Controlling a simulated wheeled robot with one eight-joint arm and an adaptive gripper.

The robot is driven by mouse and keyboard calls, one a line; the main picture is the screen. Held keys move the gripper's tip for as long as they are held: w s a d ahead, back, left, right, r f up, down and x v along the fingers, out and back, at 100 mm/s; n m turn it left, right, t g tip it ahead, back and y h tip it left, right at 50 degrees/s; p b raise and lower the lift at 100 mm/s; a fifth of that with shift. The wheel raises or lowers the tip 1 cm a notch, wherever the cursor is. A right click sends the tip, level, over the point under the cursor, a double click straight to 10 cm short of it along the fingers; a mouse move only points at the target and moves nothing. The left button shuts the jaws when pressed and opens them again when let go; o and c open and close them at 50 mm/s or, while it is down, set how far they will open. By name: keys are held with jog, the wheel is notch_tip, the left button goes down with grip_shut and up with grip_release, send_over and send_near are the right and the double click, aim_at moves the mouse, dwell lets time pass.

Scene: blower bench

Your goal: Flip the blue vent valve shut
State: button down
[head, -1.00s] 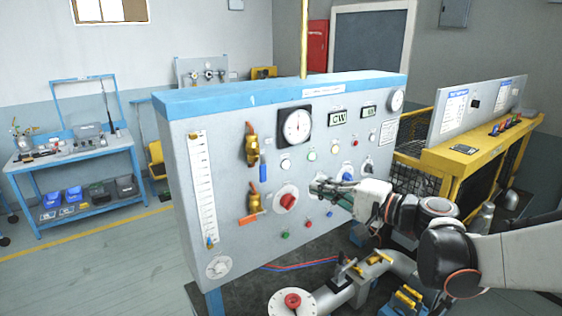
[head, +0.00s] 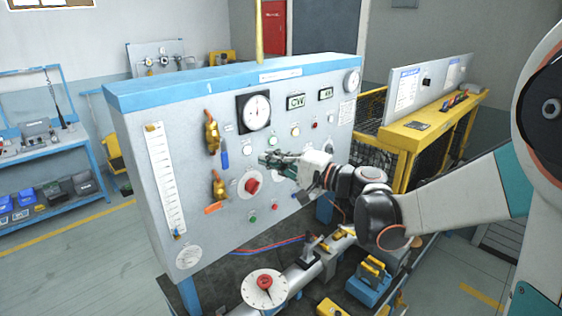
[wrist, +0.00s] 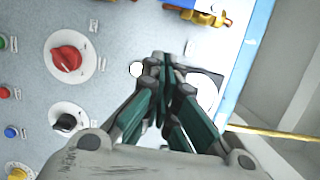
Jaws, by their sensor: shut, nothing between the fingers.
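The blue vent valve is a brass valve (head: 211,134) high on the left half of the grey panel, with a blue lever (head: 225,153) hanging straight down at its right. In the wrist view the brass body (wrist: 212,18) and a bit of the blue lever show at the top edge. My gripper (head: 265,159) is shut and empty. It is in front of the panel, to the right of the blue lever and apart from it, above the red knob. In the wrist view its fingertips (wrist: 166,62) are together, with the valve beyond them.
A second brass valve with an orange lever (head: 214,209) sits below. The red knob (head: 252,186) is below my gripper, and a round gauge (head: 256,111) is above it. Pipework with a red-centred dial (head: 265,284) stands in front of the panel.

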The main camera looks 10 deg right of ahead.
aim_at(225, 160)
jog(key=w+a, duration=0.1)
jog(key=a, duration=0.5)
jog(key=shift+a+p, duration=0.4)
jog(key=shift+s, duration=0.1)
jog(key=shift+f, duration=0.1)
jog(key=shift+a+f+m+b, duration=0.1)
jog(key=shift+a+m+b, duration=0.05)
jog(key=shift+m+b, duration=0.25)
